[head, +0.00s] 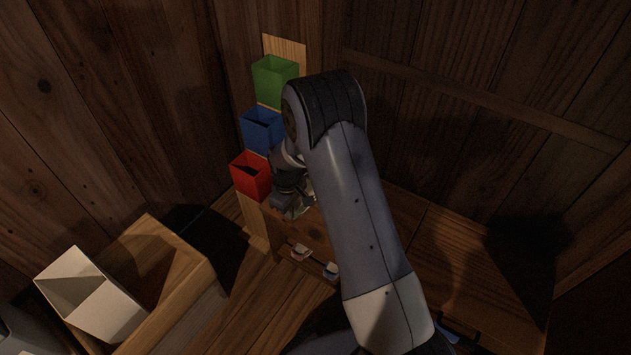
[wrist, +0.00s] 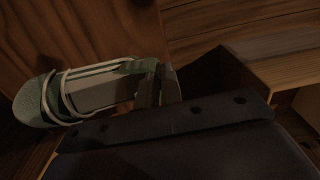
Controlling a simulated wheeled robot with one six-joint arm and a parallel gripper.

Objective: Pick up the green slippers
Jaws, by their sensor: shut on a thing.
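A green slipper (wrist: 95,92) with pale straps and a grey insole is held in my gripper (wrist: 158,88), which is shut on its near end. In the head view, my gripper (head: 290,200) is beside the red bin, partly hidden by my arm, and only a little of the slipper shows under it. The wrist view shows a single slipper clearly; I cannot tell whether a second green one is beside it.
A white box (head: 92,295) is at left by a wooden crate (head: 185,285).

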